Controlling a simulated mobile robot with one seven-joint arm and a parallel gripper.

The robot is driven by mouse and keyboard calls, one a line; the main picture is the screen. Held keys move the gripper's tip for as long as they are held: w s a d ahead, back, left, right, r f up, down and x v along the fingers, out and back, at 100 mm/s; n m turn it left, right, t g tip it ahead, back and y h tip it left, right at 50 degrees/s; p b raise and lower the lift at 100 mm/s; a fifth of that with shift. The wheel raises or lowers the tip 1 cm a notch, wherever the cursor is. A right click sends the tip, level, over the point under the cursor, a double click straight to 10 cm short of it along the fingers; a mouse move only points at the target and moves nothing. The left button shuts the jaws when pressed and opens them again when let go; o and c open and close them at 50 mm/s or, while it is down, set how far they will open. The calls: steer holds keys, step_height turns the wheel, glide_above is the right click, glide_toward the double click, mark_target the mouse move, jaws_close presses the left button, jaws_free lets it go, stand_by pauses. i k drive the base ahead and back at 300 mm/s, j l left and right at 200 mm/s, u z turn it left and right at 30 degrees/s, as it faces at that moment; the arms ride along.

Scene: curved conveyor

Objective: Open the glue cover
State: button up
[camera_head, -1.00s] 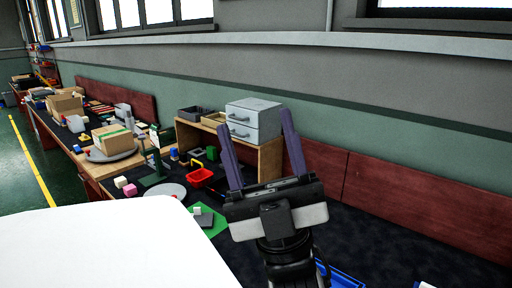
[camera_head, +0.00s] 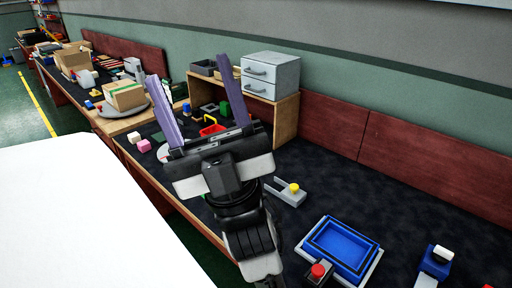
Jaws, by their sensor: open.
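My gripper (camera_head: 188,68) is open and empty. Its two purple fingers stand apart and point up and away over the dark worktop (camera_head: 340,188). I cannot tell for sure which thing is the glue or its cover. A blue block with a white rounded top (camera_head: 437,260) stands at the lower right. A grey piece with a yellow knob (camera_head: 293,187) lies just right of my gripper. A red-topped black piece (camera_head: 318,271) stands at the bottom edge. My gripper is apart from all three, to their left.
A blue tray (camera_head: 341,249) lies on the worktop at the lower right. A grey drawer unit (camera_head: 271,75) stands on a wooden shelf (camera_head: 286,122). A white surface (camera_head: 70,215) fills the lower left.

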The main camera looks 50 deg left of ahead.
mark_target(292, 191)
steer(key=u, duration=1.05)
